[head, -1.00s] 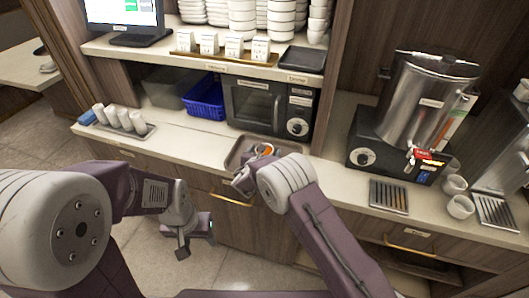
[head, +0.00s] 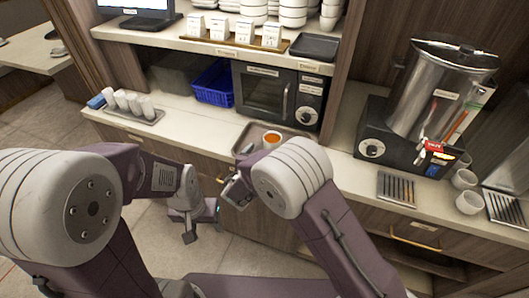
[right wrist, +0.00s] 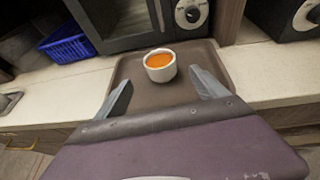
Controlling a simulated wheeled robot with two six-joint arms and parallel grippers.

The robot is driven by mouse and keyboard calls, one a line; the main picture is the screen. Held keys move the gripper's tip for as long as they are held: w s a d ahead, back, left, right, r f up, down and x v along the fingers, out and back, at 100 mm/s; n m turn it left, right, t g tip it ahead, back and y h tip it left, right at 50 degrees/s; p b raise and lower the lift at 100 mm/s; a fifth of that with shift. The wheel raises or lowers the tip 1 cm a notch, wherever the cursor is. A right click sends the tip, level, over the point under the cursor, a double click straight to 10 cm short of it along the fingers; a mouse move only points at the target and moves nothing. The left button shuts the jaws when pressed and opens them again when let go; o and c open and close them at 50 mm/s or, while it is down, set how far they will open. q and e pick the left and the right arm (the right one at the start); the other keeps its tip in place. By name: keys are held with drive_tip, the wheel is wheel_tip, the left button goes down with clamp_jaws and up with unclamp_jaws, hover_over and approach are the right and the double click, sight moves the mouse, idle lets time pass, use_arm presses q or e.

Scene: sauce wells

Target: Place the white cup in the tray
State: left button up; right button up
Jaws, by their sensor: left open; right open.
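A white cup (head: 277,135) with orange contents stands upright on the brown tray (head: 246,128) on the counter, below the microwave. In the right wrist view the cup (right wrist: 159,73) stands on the tray (right wrist: 128,72), near and just beyond the fingertips, with gaps at both sides. My right gripper (head: 235,188) is open and empty at the tray's front edge; its two fingers (right wrist: 161,82) are spread apart over the tray. My left gripper (head: 203,222) is open and empty, hanging in front of the counter, away from the tray. My right arm covers part of the tray in the head view.
A microwave (head: 276,92) and a blue basket (head: 214,84) stand behind the tray. Several white cups stand on a small tray (head: 153,119) at the left. A steel urn (head: 433,90), a slatted drip tray (head: 396,188) and other white cups (head: 469,202) are at the right.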

drive_tip(key=s+d+f+m+g+h, duration=0.1)
drive_tip(key=s+d+m+g, duration=0.25)
drive_tip(key=d, duration=0.25)
drive_tip(key=s+d+f+m+g+h, duration=0.1)
drive_tip(key=s+d+m+g, duration=0.15)
drive_tip(key=d+m, duration=0.3)
drive_tip(key=s+d+m+g+h, duration=0.2)
drive_tip(key=s+d+m, duration=0.1)
drive_tip(key=d, duration=0.4)
drive_tip(key=s+d+m+g+y, duration=0.2)
drive_tip(key=s+m+y, duration=0.5)
drive_tip(key=s+m, duration=0.8)
drive_tip(key=m+g, duration=0.1)
drive_tip(key=m, duration=0.5)
drive_tip(key=shift+s+f+m+g, duration=0.4)
drive_tip(key=shift+s+d, duration=0.1)
drive_tip(key=shift+d, duration=0.05)
